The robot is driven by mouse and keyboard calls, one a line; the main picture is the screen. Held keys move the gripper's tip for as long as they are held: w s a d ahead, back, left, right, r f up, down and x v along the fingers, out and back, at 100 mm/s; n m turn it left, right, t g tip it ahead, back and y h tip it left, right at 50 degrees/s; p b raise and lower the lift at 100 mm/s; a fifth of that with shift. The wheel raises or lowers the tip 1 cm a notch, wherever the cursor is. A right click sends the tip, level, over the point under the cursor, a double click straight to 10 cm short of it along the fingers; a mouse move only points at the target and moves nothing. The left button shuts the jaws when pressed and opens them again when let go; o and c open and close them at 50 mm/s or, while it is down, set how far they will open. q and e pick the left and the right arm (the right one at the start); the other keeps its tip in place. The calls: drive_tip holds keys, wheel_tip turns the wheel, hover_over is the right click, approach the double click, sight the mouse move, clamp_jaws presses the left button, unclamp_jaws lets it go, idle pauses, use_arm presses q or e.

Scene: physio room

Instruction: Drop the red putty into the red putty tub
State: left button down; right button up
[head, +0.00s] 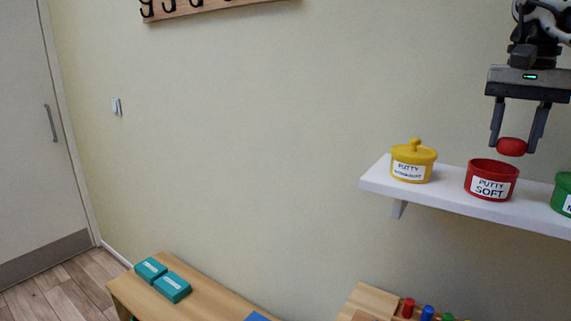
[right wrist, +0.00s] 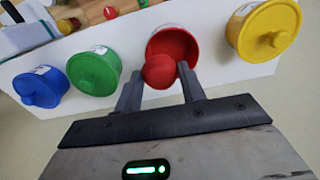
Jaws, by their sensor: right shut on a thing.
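The red putty (head: 511,147) is a small rounded lump between the fingertips of my right gripper (head: 515,146), which is shut on it. The red putty tub (head: 491,180) stands open, without a lid, on the white shelf and is labelled "PUTTY SOFT". The putty is above the tub and a little to its right in the head view. In the right wrist view the putty (right wrist: 159,71) overlaps the lower left of the open tub (right wrist: 191,45). My left gripper is not in view.
The white shelf (head: 377,181) also holds a lidded yellow tub (head: 413,156) left of the red one and a green tub (head: 563,190) to its right. A lidded blue tub (right wrist: 40,88) shows in the right wrist view. A wooden table (head: 201,293) stands below.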

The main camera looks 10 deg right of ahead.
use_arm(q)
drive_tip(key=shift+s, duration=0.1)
use_arm(e)
drive_tip(key=o, duration=1.1)
drive_tip(key=shift+c, duration=0.2)
